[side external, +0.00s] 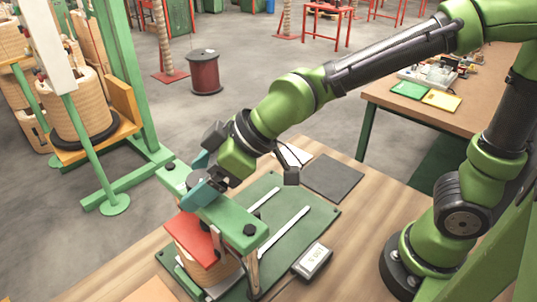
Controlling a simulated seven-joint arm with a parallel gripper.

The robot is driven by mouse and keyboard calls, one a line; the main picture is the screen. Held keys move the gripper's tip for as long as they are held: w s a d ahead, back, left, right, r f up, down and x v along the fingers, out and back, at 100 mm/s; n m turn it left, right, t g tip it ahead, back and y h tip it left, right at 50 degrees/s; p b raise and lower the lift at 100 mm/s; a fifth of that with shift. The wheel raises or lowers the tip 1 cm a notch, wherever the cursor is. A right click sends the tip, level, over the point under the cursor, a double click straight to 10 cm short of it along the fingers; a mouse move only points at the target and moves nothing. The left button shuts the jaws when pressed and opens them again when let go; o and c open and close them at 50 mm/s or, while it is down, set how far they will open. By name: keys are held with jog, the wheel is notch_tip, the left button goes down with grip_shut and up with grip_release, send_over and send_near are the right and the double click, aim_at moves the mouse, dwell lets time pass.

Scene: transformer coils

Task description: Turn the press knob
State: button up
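The press stands at the front of the wooden table, on a green base plate (303,211). It has a green top bar (237,218), a red pressing plate (191,236) and a tan wound coil (212,272) under the plate. The dark press knob (196,177) sits at the middle of the bar, partly hidden by my gripper. My gripper (199,178) is low over the bar, tilted, with one teal finger behind the knob and one in front. The fingers are apart with the knob between them; I cannot tell whether they touch it.
A small grey display box (313,261) lies right of the press. A dark flat mat (333,177) lies behind it. A second table (378,93) holds green and yellow cards. A green frame with large coils (78,118) stands at left.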

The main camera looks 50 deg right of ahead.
jog(key=v, duration=1.7)
jog(key=shift+a, duration=0.1)
